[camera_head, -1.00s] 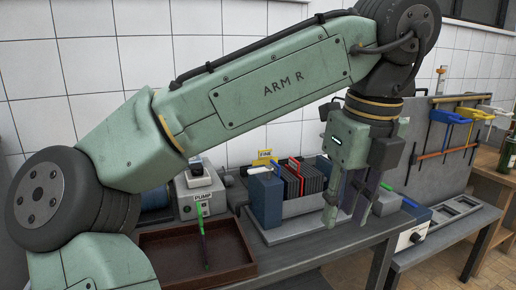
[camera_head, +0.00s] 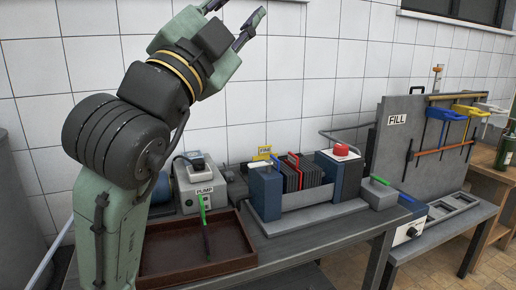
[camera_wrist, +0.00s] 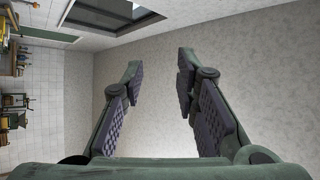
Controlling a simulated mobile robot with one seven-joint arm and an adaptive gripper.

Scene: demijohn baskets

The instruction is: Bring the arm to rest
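My gripper (camera_head: 246,24) is raised at the top of the head view, in front of the tiled wall and well above the bench. My arm is folded up at the left. In the wrist view my gripper (camera_wrist: 158,75) shows two padded fingers spread wide with nothing between them. The wrist camera faces the ceiling and upper walls, on its side. The gripper touches nothing.
A brown tray (camera_head: 165,273) with a green-handled tool (camera_head: 205,225), a pump box (camera_head: 200,183) and a filter-plate unit (camera_head: 266,190) with a red button stand on the bench. A grey FILL panel (camera_head: 392,150) stands at the right. The air above the bench is clear.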

